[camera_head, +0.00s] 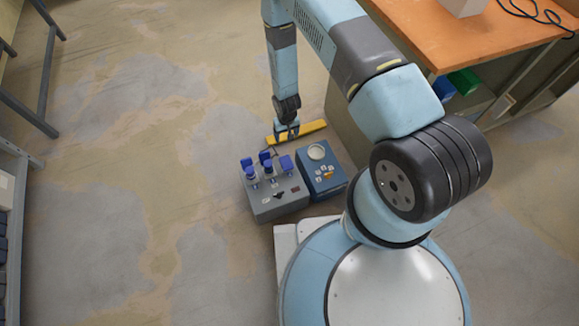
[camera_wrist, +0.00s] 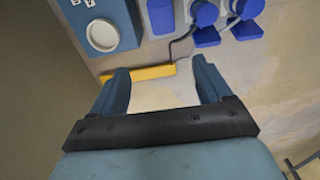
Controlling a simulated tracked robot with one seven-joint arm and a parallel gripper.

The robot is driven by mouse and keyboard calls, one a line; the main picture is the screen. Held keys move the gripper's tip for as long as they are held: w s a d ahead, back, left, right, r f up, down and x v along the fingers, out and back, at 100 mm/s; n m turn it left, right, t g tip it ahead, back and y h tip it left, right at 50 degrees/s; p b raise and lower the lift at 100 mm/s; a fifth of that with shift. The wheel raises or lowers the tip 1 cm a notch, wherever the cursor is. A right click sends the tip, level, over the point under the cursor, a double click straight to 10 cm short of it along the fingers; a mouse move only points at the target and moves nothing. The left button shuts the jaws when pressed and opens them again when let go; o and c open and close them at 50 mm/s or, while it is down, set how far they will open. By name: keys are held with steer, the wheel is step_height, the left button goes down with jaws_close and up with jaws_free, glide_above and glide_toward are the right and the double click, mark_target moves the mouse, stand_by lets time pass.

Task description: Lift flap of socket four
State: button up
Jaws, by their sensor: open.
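A grey socket box (camera_head: 275,205) stands on the floor with several blue sockets on top; one flap (camera_head: 287,163) is at its right. No number is readable, so I cannot tell which is socket four. In the wrist view, a flat blue flap (camera_wrist: 160,15) shows at the top edge, with two round blue sockets (camera_wrist: 203,13) to its right, cut off by the frame. My gripper (camera_head: 287,133) hangs at the far side of the box, apart from the flaps. Its two fingers (camera_wrist: 161,75) are spread and nothing is between them.
A blue box (camera_head: 323,185) with a white round disc stands against the socket box's right side. A yellow bar (camera_head: 312,127) lies behind the boxes, close to my gripper. An orange-topped workbench (camera_head: 480,40) stands at the right. The floor at the left is clear, with shelving along the left edge.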

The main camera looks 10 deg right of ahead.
glide_above(289, 168)
step_height(289, 168, down, 7)
step_height(289, 168, down, 14)
steer(key=shift+r, duration=0.2)
stand_by(0.5)
steer(key=c, duration=1.4)
steer(key=shift+d, duration=0.15)
jaws_close()
steer(key=shift+r+g, duration=0.1)
steer(key=shift+g, duration=0.2)
